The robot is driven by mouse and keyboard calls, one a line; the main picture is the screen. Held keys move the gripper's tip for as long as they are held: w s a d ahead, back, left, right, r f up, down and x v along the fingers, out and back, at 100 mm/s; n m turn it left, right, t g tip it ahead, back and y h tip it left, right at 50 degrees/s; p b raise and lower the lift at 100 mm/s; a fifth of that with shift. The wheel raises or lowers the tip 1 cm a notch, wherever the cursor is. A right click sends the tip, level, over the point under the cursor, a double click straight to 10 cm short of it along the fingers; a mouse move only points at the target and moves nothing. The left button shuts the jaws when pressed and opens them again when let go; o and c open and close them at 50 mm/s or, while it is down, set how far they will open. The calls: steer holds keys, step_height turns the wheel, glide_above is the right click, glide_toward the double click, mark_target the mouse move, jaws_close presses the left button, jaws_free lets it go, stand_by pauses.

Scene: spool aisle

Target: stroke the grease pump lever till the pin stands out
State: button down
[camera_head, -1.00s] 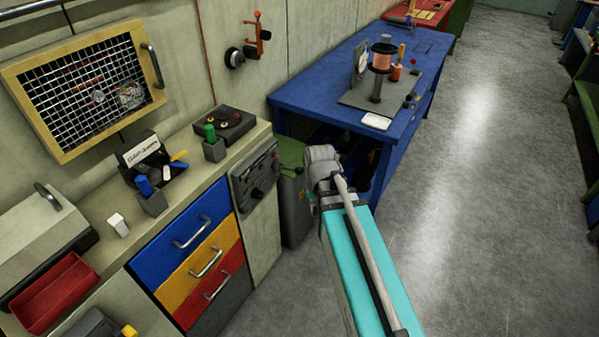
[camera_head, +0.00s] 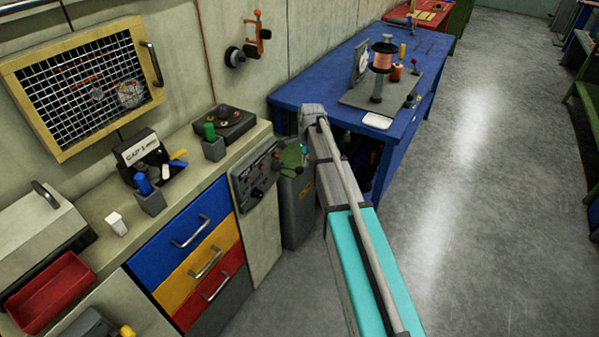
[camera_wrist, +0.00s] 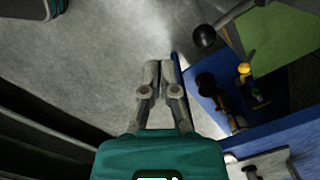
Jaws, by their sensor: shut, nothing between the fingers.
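My gripper (camera_wrist: 158,68) points forward in the wrist view, with its two grey fingers together and nothing between them. A black ball (camera_wrist: 204,36) on a grey rod (camera_wrist: 235,14) shows up and to the right of the fingertips, apart from them; it looks like the pump lever's knob. In the head view a grey cabinet (camera_head: 298,212) with a green top stands between the drawer unit and the blue bench. My arm hides part of that area and most of my gripper. I cannot make out the pin or clearly identify the pump body.
The blue bench (camera_head: 310,92) carries a copper spool (camera_head: 382,61). The drawer counter (camera_head: 95,217) holds a red tray (camera_head: 50,292) and a control box (camera_head: 228,122). A wire-mesh frame (camera_head: 70,134) hangs on the wall. The floor at right (camera_head: 470,200) is clear.

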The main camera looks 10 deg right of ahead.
steer(key=w+m, duration=0.1)
steer(key=w, duration=0.1)
steer(key=w+m, duration=0.1)
steer(key=w, duration=0.1)
steer(key=w+m, duration=0.1)
steer(key=w, duration=0.1)
steer(key=shift+w+d+f+m, duration=0.15)
steer(key=shift+d+f+m, duration=0.05)
steer(key=shift+d+m, duration=0.2)
steer(key=shift+a+f, duration=0.1)
steer(key=shift+f, duration=0.05)
steer(key=f+b, duration=0.4)
steer(key=b, duration=0.1)
steer(key=f+b, duration=0.2)
steer(key=shift+a+f, duration=0.35)
stand_by(0.4)
step_height(320, 180, down, 4)
steer(key=b, duration=0.4)
steer(key=shift+f+b, duration=0.25)
steer(key=shift+b, duration=0.1)
steer(key=shift+d+r, duration=0.1)
